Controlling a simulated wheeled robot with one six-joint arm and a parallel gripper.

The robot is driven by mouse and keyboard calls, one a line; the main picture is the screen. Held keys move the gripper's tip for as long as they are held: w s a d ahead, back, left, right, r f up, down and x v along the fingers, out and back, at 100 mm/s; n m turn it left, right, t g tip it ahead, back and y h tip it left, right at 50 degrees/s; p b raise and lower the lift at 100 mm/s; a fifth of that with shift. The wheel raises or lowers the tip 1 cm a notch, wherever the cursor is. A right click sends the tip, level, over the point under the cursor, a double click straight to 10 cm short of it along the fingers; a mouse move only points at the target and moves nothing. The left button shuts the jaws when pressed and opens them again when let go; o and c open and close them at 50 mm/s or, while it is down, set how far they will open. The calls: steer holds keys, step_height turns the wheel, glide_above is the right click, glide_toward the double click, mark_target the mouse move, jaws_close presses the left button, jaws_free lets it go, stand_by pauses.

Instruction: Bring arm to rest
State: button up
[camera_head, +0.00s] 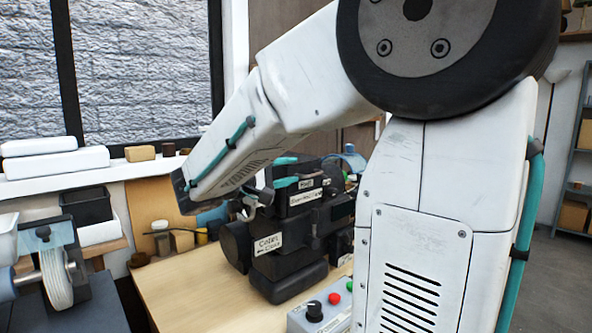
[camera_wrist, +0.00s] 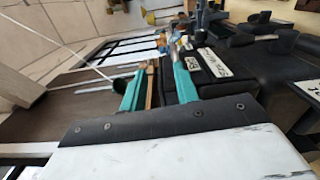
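My arm reaches across the head view from the right, bends, and ends over the left part of the wooden bench. My gripper (camera_head: 298,171) has two teal fingers that stand apart beside a black machine (camera_head: 290,270) with white labels, one reading "Collet" and "Close". In the wrist view my gripper (camera_wrist: 160,64) also shows its teal fingers spread, with nothing clearly held between them. The black machine (camera_wrist: 240,85) lies close to the right finger there; I cannot tell whether they touch. Part of the machine is hidden behind my arm.
A control box (camera_head: 318,312) with a black knob and red and green buttons sits at the bench's front. A grey wheeled device (camera_head: 57,275) stands at the left. Small jars (camera_head: 182,240) stand behind the bare wooden bench top (camera_head: 190,290). Shelves (camera_head: 577,150) are at the far right.

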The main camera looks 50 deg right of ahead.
stand_by(0.6)
steer(key=shift+f, duration=0.1)
steer(key=s+a+f+n+y, duration=0.1)
steer(key=s+a+f+y, duration=0.35)
steer(key=f, duration=0.25)
steer(key=s+a+f+y, duration=0.4)
steer(key=s+f+y, duration=0.1)
steer(key=f, duration=0.1)
steer(key=s+a+f+t+y, duration=0.1)
steer(key=s+a+y, duration=0.3)
steer(key=a, duration=0.3)
steer(key=s+a+f+t+y, duration=0.1)
steer(key=s+a+t+y, duration=0.1)
steer(key=a, duration=0.6)
steer(key=shift+s+f+t+y, duration=0.35)
steer(key=shift+s+y, duration=0.55)
steer(key=shift+y, duration=0.25)
steer(key=shift+d, duration=0.1)
